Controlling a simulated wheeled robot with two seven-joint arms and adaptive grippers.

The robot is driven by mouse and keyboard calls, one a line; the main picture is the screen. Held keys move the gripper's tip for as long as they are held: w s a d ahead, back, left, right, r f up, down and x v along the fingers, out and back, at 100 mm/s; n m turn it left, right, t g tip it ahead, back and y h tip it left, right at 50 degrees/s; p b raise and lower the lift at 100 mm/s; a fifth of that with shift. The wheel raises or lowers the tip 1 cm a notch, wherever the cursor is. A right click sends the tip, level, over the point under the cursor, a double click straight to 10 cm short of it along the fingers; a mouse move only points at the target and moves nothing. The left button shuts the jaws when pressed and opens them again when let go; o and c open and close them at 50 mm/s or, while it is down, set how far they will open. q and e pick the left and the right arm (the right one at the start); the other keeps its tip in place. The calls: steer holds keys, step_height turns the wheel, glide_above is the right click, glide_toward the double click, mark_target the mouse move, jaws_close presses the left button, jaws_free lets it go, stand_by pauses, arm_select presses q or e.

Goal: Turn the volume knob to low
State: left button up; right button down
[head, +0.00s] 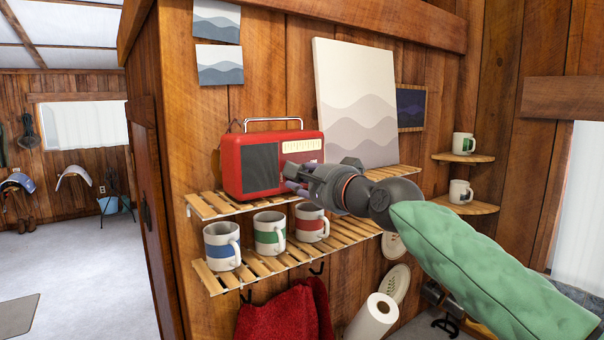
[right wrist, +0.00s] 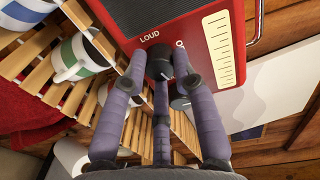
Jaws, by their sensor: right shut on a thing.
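A red radio (head: 310,148) with a dark speaker grille, a cream tuning dial and a silver handle stands on the upper slatted shelf. My right gripper (head: 291,176) reaches its front from the right and covers the lower right part. In the right wrist view, the fingers of my right gripper (right wrist: 161,70) are closed around a dark knob (right wrist: 159,61) on the radio's red face (right wrist: 185,17). The word LOUD is printed beside this knob. Other lettering is mostly hidden by a finger. The knob's pointer cannot be made out. My left gripper is out of view.
The upper shelf (head: 203,206) also bears a tall wave-patterned canvas (head: 350,90), right of the radio. On the lower shelf (head: 262,268) stand a blue-banded mug (head: 217,246), a green-banded mug (head: 266,233) and a red-banded mug (head: 308,222), close below my gripper. A red cloth (head: 290,315) hangs beneath.

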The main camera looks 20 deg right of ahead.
steer(key=shift+m+p, duration=0.6)
steer(key=shift+m, duration=0.7)
steer(key=shift+f, duration=0.1)
steer(key=c, duration=1)
jaws_free()
steer(key=v, duration=1.2)
steer(key=shift+d, duration=0.1)
steer(key=shift+w, duration=0.1)
